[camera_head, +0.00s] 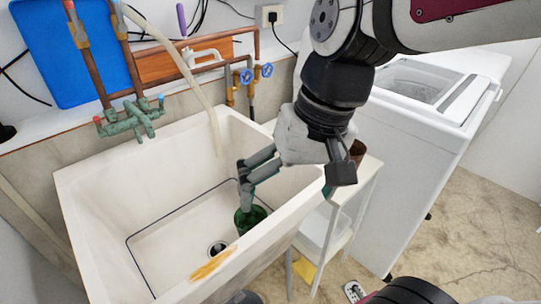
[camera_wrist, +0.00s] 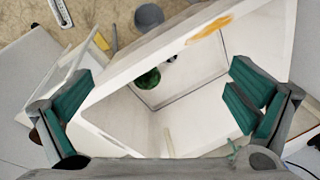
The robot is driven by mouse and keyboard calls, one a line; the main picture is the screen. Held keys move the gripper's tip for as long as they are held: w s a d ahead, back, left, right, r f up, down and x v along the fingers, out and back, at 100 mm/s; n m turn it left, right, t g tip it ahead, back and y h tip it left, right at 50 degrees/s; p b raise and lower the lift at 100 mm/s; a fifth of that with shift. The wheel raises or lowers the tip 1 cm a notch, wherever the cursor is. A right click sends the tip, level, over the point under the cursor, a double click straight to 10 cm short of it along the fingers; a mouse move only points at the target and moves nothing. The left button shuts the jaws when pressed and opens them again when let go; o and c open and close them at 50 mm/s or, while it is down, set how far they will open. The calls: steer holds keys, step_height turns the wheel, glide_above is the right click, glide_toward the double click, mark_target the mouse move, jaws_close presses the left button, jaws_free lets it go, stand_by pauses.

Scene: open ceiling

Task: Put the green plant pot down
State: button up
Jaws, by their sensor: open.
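The green plant pot (camera_head: 250,217) is down inside the white sink (camera_head: 90,215), close to the drain, and one of my fingers partly covers it in the head view. It also shows in the wrist view (camera_wrist: 148,80), small and well beyond my fingers. Its exact tilt is hard to tell. My gripper (camera_wrist: 152,55) is wide open with nothing between its fingers. In the head view my gripper (camera_head: 290,190) is above the sink's right side, with one finger over the basin and the other near the right wall.
A white washing machine (camera_head: 424,150) stands right of the sink, with a small white stand (camera_head: 312,240) between them. Green taps (camera_head: 130,120) and copper pipes are at the back. A hose (camera_head: 180,62) hangs into the basin. A grey bucket (camera_wrist: 149,16) stands on the floor.

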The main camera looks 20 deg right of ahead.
steer(key=s+d+n+h, duration=0.2)
steer(key=s, duration=0.4)
steer(key=shift+s+d+r+t, duration=0.2)
steer(key=shift+s+r+t, duration=0.05)
steer(key=shift+s+t, duration=0.15)
step_height(320, 180, up, 9)
steer(key=t+p, duration=0.1)
steer(key=p, duration=0.6)
steer(key=shift+t, duration=0.4)
steer(key=shift+f, duration=0.15)
steer(key=shift+c, duration=0.2)
